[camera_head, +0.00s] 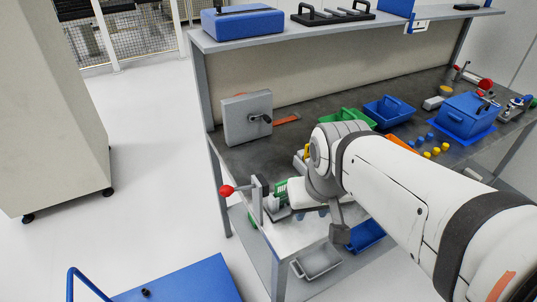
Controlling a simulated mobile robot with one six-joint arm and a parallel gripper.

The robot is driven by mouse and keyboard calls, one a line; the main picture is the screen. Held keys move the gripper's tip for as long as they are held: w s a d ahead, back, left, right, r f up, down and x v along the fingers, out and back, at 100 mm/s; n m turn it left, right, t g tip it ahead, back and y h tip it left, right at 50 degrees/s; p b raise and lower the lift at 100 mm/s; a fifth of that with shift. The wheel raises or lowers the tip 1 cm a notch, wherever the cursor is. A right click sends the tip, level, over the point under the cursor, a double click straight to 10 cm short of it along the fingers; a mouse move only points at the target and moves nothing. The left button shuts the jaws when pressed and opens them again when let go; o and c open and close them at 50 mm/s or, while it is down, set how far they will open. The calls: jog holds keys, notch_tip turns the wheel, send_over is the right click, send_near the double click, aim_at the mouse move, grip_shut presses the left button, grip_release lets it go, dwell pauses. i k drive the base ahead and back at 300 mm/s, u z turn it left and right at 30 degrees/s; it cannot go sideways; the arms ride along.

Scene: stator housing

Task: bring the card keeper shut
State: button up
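A small grey fixture (258,198) stands at the left front corner of the workbench, with a lever ending in a red ball (226,190) that sticks out to the left past the bench edge. A small green piece (282,188), possibly a card, shows just right of the upright plate. I cannot make out which part is the keeper or how far open it is. My arm reaches in from the right, and its wrist end is close to the fixture's right side, hiding part of it. My gripper's fingers are not clearly visible.
A grey box with a black handle (247,118) stands behind the fixture on the workbench (235,158). A green bin (345,116), blue bin (389,111) and blue lidded box (466,114) stand farther right. A shelf (300,30) spans the back. Grey (317,262) and blue bins sit below.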

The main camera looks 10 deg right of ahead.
aim_at(225, 190)
jog(key=u, duration=1)
jog(key=k, duration=1.25)
jog(key=z, duration=0.8)
jog(key=i, duration=1)
jog(key=z, duration=0.05)
